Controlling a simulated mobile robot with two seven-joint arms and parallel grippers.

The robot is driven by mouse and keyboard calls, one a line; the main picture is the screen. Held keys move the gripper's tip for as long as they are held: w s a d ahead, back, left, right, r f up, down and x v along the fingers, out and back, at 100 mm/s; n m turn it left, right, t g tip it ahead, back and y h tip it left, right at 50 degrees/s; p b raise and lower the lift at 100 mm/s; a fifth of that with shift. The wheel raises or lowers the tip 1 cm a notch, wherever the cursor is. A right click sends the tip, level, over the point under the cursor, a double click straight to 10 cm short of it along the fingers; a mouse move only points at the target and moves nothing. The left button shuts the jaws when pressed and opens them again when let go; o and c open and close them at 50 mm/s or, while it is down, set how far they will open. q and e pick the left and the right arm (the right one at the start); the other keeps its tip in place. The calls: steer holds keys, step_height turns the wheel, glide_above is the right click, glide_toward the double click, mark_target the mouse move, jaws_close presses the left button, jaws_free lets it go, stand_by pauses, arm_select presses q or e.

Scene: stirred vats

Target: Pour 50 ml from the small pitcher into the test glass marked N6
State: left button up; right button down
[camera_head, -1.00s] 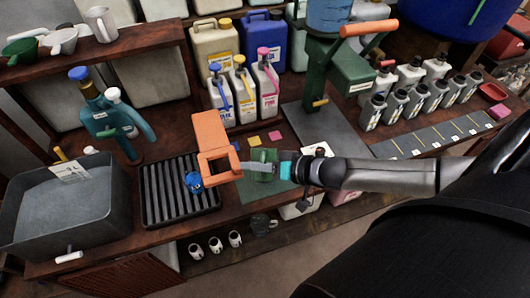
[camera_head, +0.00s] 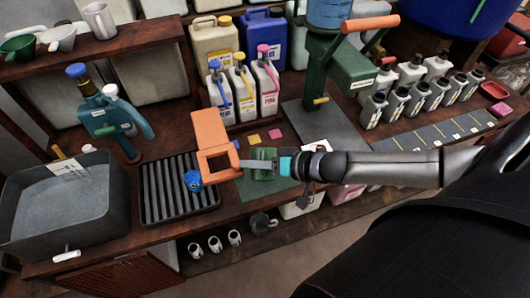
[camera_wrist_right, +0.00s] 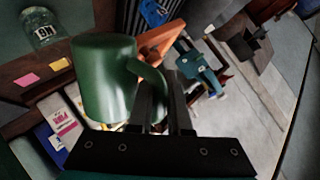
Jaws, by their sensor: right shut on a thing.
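The small green pitcher (camera_wrist_right: 105,80) is large in the right wrist view, with its handle between the fingers of my right gripper (camera_wrist_right: 165,105). In the head view the pitcher (camera_head: 263,162) is partly covered by my right gripper (camera_head: 262,165), above the green mat on the bench. It looks close to upright, but its contents are hidden. A clear glass with a dark mark (camera_wrist_right: 44,28) stands at the upper left of the right wrist view, apart from the pitcher. Its mark appears upside down and looks like N6. I cannot make the glass out in the head view. My left gripper is out of view.
Pump bottles (camera_head: 240,92) stand behind. A green press (camera_head: 335,75) stands to the right. A grey basin (camera_head: 110,215) is at the left.

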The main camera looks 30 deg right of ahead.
steer(key=shift+r, duration=0.15)
stand_by(0.4)
steer(key=shift+r+m+b, duration=0.15)
steer(key=shift+m+b, duration=0.15)
steer(key=shift+b, duration=0.05)
steer(key=shift+s, duration=0.1)
